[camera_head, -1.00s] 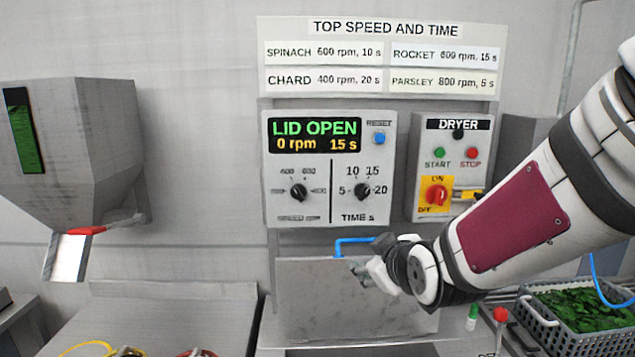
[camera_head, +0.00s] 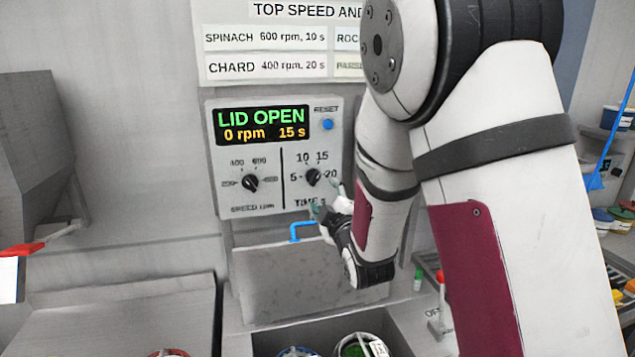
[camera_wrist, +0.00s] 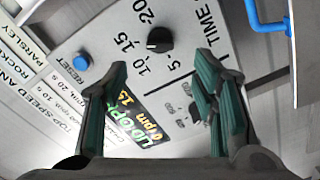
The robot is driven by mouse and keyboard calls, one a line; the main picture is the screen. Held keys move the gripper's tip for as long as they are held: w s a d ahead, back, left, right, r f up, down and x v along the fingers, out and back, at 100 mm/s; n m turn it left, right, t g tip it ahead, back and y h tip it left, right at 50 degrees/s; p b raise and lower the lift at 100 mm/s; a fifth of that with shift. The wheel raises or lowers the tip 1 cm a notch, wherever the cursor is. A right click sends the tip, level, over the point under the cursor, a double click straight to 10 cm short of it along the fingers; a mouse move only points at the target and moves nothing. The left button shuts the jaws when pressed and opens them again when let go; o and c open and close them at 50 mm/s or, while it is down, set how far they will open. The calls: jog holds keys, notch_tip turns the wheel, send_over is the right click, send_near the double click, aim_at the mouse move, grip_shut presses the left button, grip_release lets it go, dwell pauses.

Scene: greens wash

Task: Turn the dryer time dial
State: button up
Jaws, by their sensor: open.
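The time dial (camera_head: 313,177) is a black knob on the right half of the grey control panel, ringed by the marks 5, 10, 15 and 20. The display (camera_head: 261,126) reads LID OPEN, 0 rpm, 15 s. My gripper (camera_head: 327,198) is open and empty, just below and right of the dial. In the wrist view the dial (camera_wrist: 160,40) lies beyond and between the spread green-padded fingertips (camera_wrist: 162,66), with no contact visible. Its pale mark seems to face 15.
The speed dial (camera_head: 250,183) is left of the time dial, and the blue reset button (camera_head: 328,124) is above it. A blue handle (camera_head: 303,228) sits on the grey lid below the panel.

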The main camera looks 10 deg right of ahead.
aim_at(316, 180)
jog(key=w, duration=0.9)
jog(key=c, duration=1.2)
